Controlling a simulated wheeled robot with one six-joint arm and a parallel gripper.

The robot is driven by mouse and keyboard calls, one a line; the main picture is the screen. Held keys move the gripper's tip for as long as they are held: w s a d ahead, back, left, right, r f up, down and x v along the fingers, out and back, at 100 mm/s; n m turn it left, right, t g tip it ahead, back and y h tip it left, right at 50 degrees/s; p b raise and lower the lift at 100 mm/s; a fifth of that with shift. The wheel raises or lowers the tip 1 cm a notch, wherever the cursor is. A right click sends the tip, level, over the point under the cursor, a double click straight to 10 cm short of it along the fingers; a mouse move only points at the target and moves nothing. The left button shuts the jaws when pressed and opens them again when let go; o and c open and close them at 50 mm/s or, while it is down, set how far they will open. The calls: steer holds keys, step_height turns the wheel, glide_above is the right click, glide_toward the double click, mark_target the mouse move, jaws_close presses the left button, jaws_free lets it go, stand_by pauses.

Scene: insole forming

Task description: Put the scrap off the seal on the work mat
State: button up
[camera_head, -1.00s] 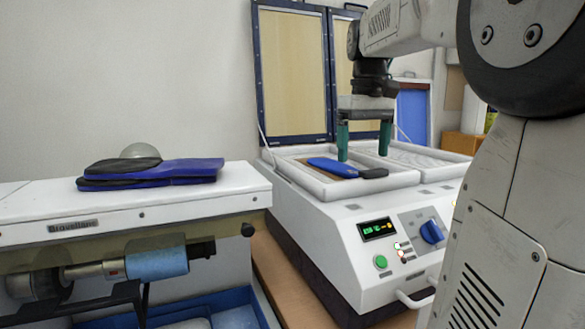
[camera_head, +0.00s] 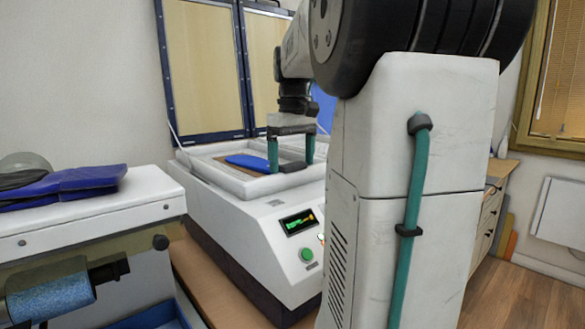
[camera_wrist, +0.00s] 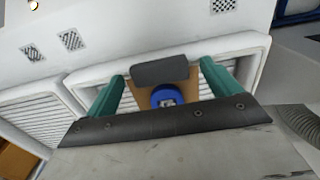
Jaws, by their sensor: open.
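A dark grey scrap (camera_wrist: 160,69) lies across the pale front rim, the seal (camera_wrist: 232,45), of a tray on the white machine. It also shows in the head view (camera_head: 291,167). My gripper (camera_head: 291,164) is open above this rim. In the wrist view its green fingers (camera_wrist: 162,74) stand on both sides of the scrap, with gaps between. A blue insole (camera_head: 247,161) lies on a brown board inside the tray, and its end (camera_wrist: 166,96) shows close to the scrap. I cannot identify a work mat in these frames.
The machine's framed lid (camera_head: 205,70) stands open behind. A white bench (camera_head: 150,191) at left carries blue and black insoles (camera_head: 75,186). My arm hides the machine's right part in the head view. A second slatted tray (camera_wrist: 35,118) shows in the wrist view.

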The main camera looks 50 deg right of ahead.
steer(key=c, duration=1.1)
steer(key=shift+r, duration=0.15)
steer(key=shift+c, duration=0.3)
